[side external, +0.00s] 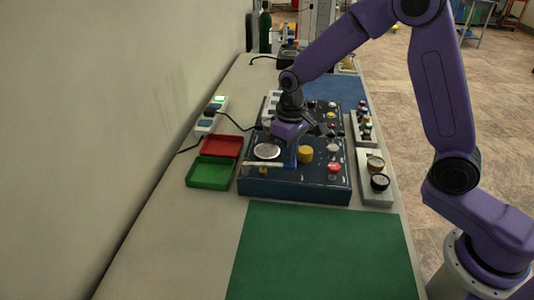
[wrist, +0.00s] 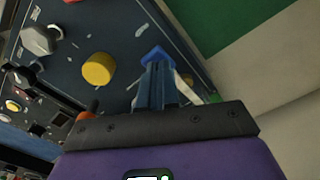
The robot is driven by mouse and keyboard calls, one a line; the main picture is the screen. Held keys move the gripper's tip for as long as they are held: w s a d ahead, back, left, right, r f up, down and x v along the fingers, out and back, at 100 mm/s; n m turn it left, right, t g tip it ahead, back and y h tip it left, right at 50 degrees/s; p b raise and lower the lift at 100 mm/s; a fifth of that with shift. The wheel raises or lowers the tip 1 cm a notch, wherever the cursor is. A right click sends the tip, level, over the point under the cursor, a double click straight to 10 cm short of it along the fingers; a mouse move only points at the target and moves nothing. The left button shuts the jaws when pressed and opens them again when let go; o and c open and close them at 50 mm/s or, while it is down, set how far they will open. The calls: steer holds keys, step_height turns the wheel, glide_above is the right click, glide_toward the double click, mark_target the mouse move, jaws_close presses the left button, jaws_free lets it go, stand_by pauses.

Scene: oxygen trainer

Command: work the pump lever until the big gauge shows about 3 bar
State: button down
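The dark blue trainer panel (side external: 300,186) lies on the bench. A large pale round dial (side external: 267,151), which looks like the big gauge, sits on its left part; its reading is too small to make out. My gripper (side external: 291,157) points down over the panel between the dial and a yellow knob (side external: 305,154). In the wrist view my gripper's blue fingers (wrist: 157,68) are close together over the panel, beside the yellow knob (wrist: 98,68). I cannot tell whether anything is between them. I cannot pick out the pump lever for certain; my gripper hides part of the panel.
A red tray (side external: 222,146) and a green tray (side external: 210,173) stand left of the panel. A grey block with round black-rimmed parts (side external: 377,181) stands at its right. A red button (side external: 335,168) rises from the panel. The green mat (side external: 320,255) in front is clear.

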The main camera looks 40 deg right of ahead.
steer(key=shift+f, duration=0.8)
steer(key=shift+r, duration=0.15)
steer(key=shift+r, duration=1.8)
steer(key=shift+f, duration=0.95)
steer(key=shift+r, duration=1.05)
